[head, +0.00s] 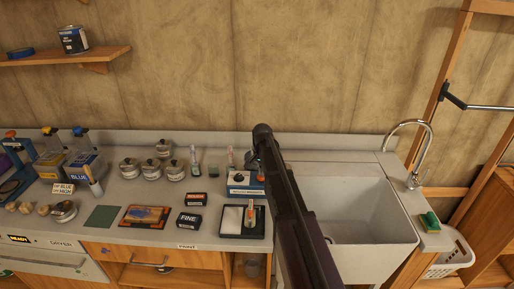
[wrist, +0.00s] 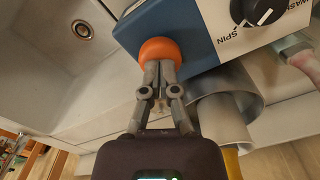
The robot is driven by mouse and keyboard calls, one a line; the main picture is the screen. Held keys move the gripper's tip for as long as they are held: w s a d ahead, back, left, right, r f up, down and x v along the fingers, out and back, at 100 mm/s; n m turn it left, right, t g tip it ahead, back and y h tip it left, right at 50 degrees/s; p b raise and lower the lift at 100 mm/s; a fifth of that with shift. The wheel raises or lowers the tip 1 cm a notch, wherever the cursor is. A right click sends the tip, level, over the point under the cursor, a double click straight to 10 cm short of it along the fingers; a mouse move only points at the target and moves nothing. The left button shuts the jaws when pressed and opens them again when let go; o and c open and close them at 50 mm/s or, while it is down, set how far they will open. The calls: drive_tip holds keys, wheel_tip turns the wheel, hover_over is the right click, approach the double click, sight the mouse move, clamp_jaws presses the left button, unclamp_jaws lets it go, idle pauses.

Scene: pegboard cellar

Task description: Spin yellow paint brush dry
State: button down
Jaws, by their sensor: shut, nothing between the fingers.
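A blue machine (wrist: 195,35) with a pale front panel marked WASH and SPIN fills the top of the wrist view; it also shows in the head view (head: 236,179), partly behind my arm. A black dial (wrist: 262,8) sits on the panel. My gripper (wrist: 160,72) is shut and empty, its fingertips against or just before an orange knob (wrist: 158,50) on the machine. A grey metal cylinder (wrist: 235,90) is beside the fingers. A yellow piece (wrist: 232,162) shows below it, perhaps the yellow brush; I cannot tell. In the head view my arm hides the gripper.
A white sink (head: 350,205) lies right of the machine. A black-rimmed tray (head: 229,234) holding a brush is in front. A tap (head: 420,150) rises behind the sink.

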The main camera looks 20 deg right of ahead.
drive_tip(key=shift+r+p, duration=1.75)
drive_tip(key=shift+f, duration=0.2)
drive_tip(key=shift+r, duration=0.2)
idle(1.6)
drive_tip(key=shift+r, duration=0.15)
idle(0.9)
wheel_tip(320, 180, up, 6)
drive_tip(key=p, duration=0.6)
idle(0.5)
drive_tip(key=s+a+f+n+b, duration=0.2)
drive_tip(key=s+a+n, duration=0.1)
drive_tip(key=s, duration=0.6)
drive_tip(key=s+a+f+n+b, duration=0.2)
drive_tip(key=s+a+n, duration=0.1)
drive_tip(key=s, duration=0.6)
drive_tip(key=s+a+f+n+b, duration=0.2)
drive_tip(key=s+a+n, duration=0.1)
drive_tip(key=s, duration=0.6)
drive_tip(key=shift+s+a+f+n, duration=0.15)
drive_tip(key=shift+s+f+n, duration=0.1)
drive_tip(key=shift+f+n, duration=0.05)
